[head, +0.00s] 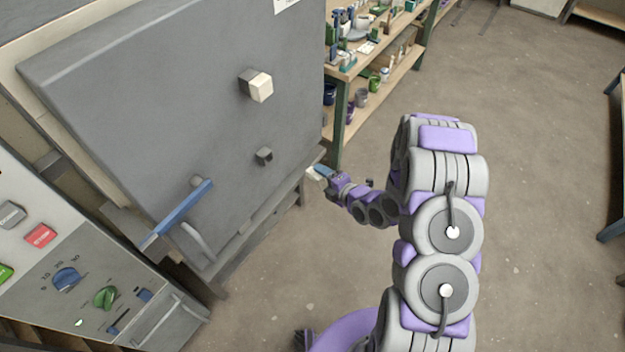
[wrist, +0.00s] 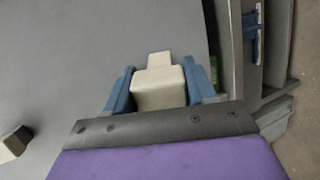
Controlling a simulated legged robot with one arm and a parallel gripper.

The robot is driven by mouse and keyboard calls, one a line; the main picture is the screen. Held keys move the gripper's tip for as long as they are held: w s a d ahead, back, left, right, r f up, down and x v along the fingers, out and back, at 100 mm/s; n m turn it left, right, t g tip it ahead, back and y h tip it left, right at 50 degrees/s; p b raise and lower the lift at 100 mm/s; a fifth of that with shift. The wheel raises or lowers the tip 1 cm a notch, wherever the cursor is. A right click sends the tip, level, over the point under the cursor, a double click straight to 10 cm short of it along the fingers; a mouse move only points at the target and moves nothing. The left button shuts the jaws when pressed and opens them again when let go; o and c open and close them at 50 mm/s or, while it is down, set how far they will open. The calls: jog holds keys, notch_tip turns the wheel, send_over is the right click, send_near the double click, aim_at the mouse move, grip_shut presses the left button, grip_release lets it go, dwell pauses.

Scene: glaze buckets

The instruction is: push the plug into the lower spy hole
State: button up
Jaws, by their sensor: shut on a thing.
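My gripper (head: 322,171) is shut on a cream plug (head: 313,174), beside the right edge of the grey kiln door (head: 170,90). In the wrist view the plug (wrist: 160,85) sits between the blue fingers, its narrower end pointing away from my gripper. The lower spy hole (head: 264,156) shows as a small dark square collar on the door, left of my gripper and apart from the plug. The upper spy hole has a cream block (head: 260,87) in it. A similar pale-faced block (wrist: 15,143) shows at the left edge of the wrist view.
A blue door handle (head: 180,212) sticks out at the lower left of the door. A control panel (head: 85,270) with buttons and knobs is at the left. Shelves (head: 375,60) with pots stand behind the door. The floor (head: 530,170) at the right is clear.

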jog(key=s+a+r+n+y, duration=0.3)
jog(key=s+a+r+y, duration=0.1)
jog(key=s+r+y, duration=0.15)
jog(key=p+x, duration=0.1)
jog(key=x, duration=0.6)
jog(key=shift+w+g, duration=0.3)
jog(key=shift+w, duration=0.05)
jog(key=shift+w+a+r+b, duration=0.2)
jog(key=shift+r+b, duration=0.05)
jog(key=shift+b, duration=0.1)
dwell(0.5)
jog(key=shift+w+a, duration=0.15)
jog(key=shift+w+a+y, duration=0.25)
jog(key=shift+w+a, duration=0.15)
jog(key=shift+a, duration=0.2)
jog(key=shift+w+a, duration=0.1)
dwell(0.4)
jog(key=shift+b+x, duration=0.3)
jog(key=shift+x, duration=0.6)
jog(key=shift+w+a, duration=0.1)
